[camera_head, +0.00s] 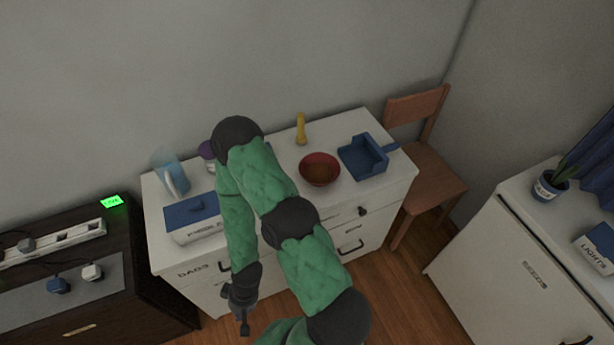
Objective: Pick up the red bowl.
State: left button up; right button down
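The red bowl (319,171) stands upright on top of the white dresser (288,158), right of its middle, and looks empty. My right arm, in green sleeves, rises from the bottom and folds back down left of the bowl. My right gripper (244,322) hangs in front of the dresser, below its top and to the left of the bowl, well apart from it. It shows small and dark, so whether its fingers are open or shut is unclear. My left gripper is not in view.
A blue tray (364,157) stands right of the bowl and a yellow object (301,129) behind it. A blue-lidded box (196,214) is on the left. A wooden chair (424,152) stands right of the dresser. A white cabinet (520,262) is at the far right.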

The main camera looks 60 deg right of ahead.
aim_at(320, 170)
jog(key=z, duration=2)
